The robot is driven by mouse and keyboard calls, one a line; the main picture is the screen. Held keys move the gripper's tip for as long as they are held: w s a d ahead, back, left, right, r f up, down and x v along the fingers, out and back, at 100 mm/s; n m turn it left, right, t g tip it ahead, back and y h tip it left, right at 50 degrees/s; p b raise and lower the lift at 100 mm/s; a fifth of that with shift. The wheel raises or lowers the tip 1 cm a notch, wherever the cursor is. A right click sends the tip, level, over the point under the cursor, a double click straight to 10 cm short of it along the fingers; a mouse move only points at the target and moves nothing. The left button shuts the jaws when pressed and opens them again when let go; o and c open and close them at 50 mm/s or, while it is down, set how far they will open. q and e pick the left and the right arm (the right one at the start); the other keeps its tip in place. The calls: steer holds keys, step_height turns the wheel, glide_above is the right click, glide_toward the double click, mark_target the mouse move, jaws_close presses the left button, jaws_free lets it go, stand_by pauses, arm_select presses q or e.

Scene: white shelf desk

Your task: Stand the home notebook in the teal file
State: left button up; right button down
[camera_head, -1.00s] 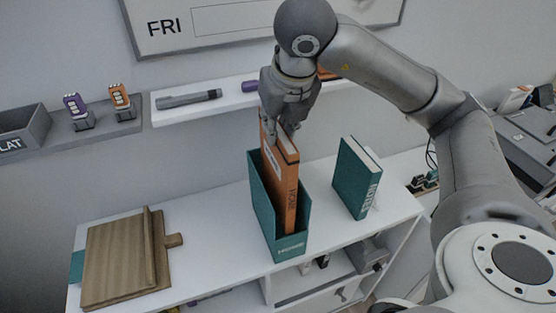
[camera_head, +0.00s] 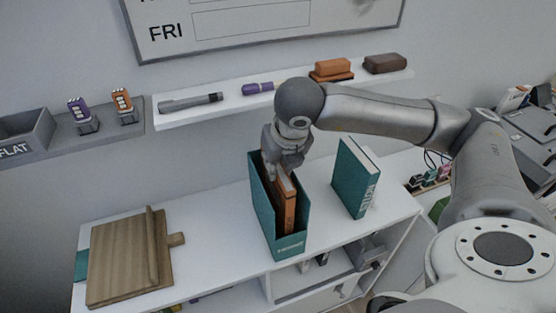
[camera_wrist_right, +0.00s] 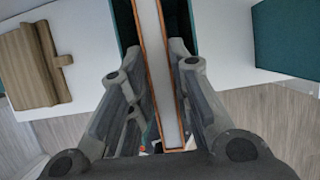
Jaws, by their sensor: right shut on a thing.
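The orange home notebook (camera_head: 287,203) stands upright inside the teal file (camera_head: 291,246) on the white desk top, its spine facing the front. My right gripper (camera_head: 284,164) is shut on the notebook's top edge, with its fingers at the file's opening. In the right wrist view the gripper (camera_wrist_right: 160,55) has one finger on each side of the notebook (camera_wrist_right: 164,75), and dark teal file walls (camera_wrist_right: 124,25) show beside it. The notebook's bottom is hidden in the file. My left gripper is not in view.
A teal book (camera_head: 353,180) stands to the right of the file. A wooden board (camera_head: 118,262) lies at the desk's left. A wall shelf (camera_head: 215,108) behind holds a grey marker, a purple marker and erasers. Bare desk top lies between board and file.

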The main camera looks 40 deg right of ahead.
steer(key=shift+f, duration=0.15)
steer(key=c, duration=1.3)
jaws_free()
steer(key=shift+r, duration=0.3)
steer(key=shift+b+v, duration=0.85)
steer(key=shift+v, duration=5.1)
steer(key=shift+s+a+f, duration=0.1)
steer(key=shift+f, duration=0.05)
